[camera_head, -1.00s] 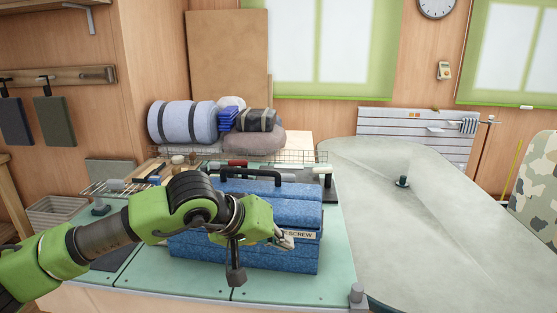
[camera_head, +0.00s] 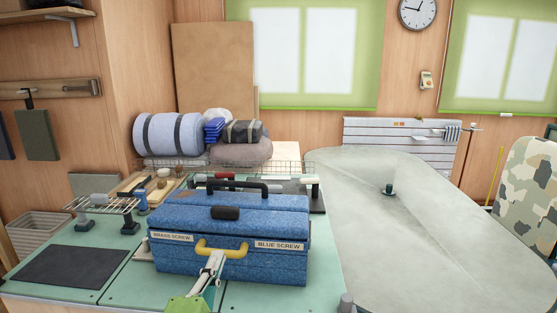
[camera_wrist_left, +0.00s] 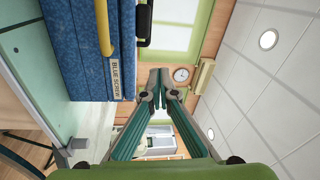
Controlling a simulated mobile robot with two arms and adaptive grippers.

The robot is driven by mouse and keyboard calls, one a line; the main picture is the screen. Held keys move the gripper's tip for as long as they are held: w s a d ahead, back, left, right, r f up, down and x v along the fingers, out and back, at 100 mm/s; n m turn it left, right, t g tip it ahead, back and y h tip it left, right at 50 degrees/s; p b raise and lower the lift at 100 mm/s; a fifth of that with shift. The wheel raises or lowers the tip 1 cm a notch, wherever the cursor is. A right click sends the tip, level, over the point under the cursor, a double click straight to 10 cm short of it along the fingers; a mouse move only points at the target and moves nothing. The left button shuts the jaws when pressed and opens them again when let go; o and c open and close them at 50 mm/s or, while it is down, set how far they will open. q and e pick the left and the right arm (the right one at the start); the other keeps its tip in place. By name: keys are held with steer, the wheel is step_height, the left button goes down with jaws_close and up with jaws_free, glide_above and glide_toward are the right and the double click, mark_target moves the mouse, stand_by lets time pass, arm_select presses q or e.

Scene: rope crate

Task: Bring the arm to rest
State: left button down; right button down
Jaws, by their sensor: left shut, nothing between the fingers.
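My left gripper (camera_head: 215,259) shows at the bottom of the head view, in front of the blue toolbox (camera_head: 285,268). Its fingers are shut with nothing between them; in the left wrist view the fingertips (camera_wrist_left: 161,76) meet near the middle. The toolbox is closed on the green bench, with a yellow handle (camera_head: 221,250), a black top handle and labels reading "BRASS SCREW" and "BLUE SCREW". The gripper overlaps the yellow handle in the head view, but the wrist view shows the toolbox (camera_wrist_left: 72,48) and handle (camera_wrist_left: 103,28) beside the fingers, apart from them. My right gripper is out of view.
A dark mat (camera_head: 72,267) lies on the bench at the left, with a small wire rack (camera_head: 103,205) behind it. A wire basket, rolled bedding (camera_head: 170,135) and bags stand behind the toolbox. A large grey-green surface (camera_head: 410,250) with a small post fills the right.

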arm_select(q)
steer(key=s+a+f+n+g+y, duration=0.1)
steer(key=s+a+f+n+g, duration=0.25)
steer(key=f, duration=0.35)
steer(key=s+a+f+n+g+y, duration=0.1)
steer(key=s+a+f+n+g, duration=0.2)
steer(key=f, duration=0.5)
steer(key=s+a+f+n+g+y, duration=0.1)
steer(key=s+f+n+g, duration=0.1)
steer(key=s+f+n, duration=0.4)
steer(key=s+f+n+g+h, duration=0.1)
steer(key=s+f+g, duration=0.4)
steer(key=s, duration=0.4)
steer(key=s+f+n+g, duration=0.2)
steer(key=s+f+g, duration=0.1)
steer(key=s+f, duration=0.4)
step_height(320, 180, down, 23)
steer(key=s+p, duration=0.1)
steer(key=s, duration=0.1)
steer(key=s+a+f+g, duration=0.1)
steer(key=s+f, duration=0.7)
steer(key=s+a+f, duration=0.2)
steer(key=s+f, duration=0.6)
steer(key=s, duration=0.1)
steer(key=shift+a+f+m+g+p, duration=0.3)
steer(key=shift+m+g+p, duration=0.05)
steer(key=shift+p, duration=0.1)
